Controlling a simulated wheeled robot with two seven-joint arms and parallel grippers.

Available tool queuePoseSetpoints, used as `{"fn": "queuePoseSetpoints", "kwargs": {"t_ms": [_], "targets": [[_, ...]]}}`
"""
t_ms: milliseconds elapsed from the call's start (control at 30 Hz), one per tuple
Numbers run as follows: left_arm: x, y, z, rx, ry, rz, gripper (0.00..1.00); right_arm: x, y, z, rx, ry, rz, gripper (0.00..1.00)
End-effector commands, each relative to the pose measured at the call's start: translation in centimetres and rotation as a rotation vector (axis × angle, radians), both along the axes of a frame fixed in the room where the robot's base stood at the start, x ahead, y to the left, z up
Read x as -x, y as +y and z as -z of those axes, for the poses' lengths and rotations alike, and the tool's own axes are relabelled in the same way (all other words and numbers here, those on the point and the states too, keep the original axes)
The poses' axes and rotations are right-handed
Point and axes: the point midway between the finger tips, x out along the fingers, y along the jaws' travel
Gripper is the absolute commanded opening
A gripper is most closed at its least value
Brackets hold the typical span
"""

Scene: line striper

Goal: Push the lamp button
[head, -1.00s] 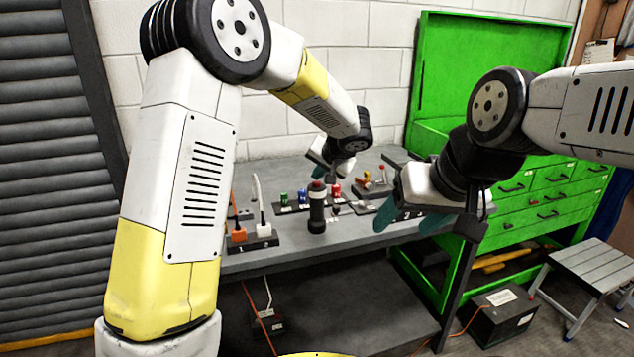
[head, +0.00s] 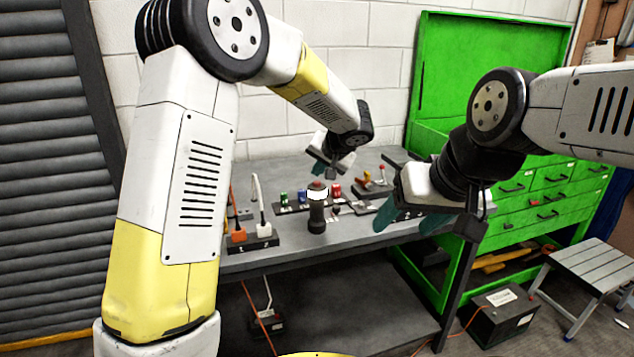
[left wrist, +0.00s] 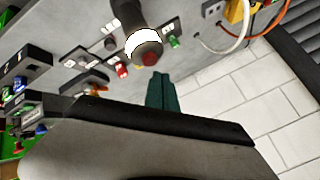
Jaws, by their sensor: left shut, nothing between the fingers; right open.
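The lamp (head: 317,214) is a dark upright cylinder with a bright white band and a red button (head: 317,186) on top. It stands near the front of the grey workbench (head: 290,262). In the left wrist view the lamp (left wrist: 129,14) shows its white ring glowing around the red button (left wrist: 149,56). My left gripper (head: 343,168) is shut and empty, above and to the right of the lamp top. Its teal fingers (left wrist: 162,92) are apart from the button. My right gripper (head: 411,220) is open and empty, right of the lamp near the bench edge.
An orange plug (head: 238,235) and a white plug (head: 264,230) stand on a strip left of the lamp. Coloured switches (head: 302,195) and a red-knobbed lever (head: 382,175) are behind it. A green cabinet (head: 490,75) stands at the right.

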Motion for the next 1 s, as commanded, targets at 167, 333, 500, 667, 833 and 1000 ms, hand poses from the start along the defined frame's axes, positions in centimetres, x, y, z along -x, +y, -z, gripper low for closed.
{"fn": "queuePoseSetpoints", "kwargs": {"t_ms": [167, 333, 500, 667, 833, 1000], "targets": [[0.0, 0.0, -0.1, 0.0, 0.0, 0.0, 0.0, 0.0, 0.0, 0.0, 0.0, 0.0, 0.0, 0.65], [0.0, 0.0, -0.5, 0.0, -0.002, 0.0, 0.0, 0.0, 0.0, 0.0, 0.0, 0.0, 0.0, 0.65], [-0.1, 0.0, -2.2, 0.0, -0.003, 0.0, 0.0, 0.0, 0.0, 0.0, 0.0, 0.0, 0.0, 0.65], [-0.1, 0.0, -3.8, 0.001, -0.004, 0.0, 0.0, 0.0, 0.0, 0.0, 0.0, 0.0, 0.0, 0.65], [-0.1, 0.0, -5.4, 0.0, -0.003, 0.0, 0.0, 0.0, 0.0, 0.0, 0.0, 0.0, 0.0, 0.65], [0.0, 0.0, -6.1, 0.0, 0.0, 0.0, 0.0, 0.0, 0.0, 0.0, 0.0, 0.0, 0.0, 0.65]]}}
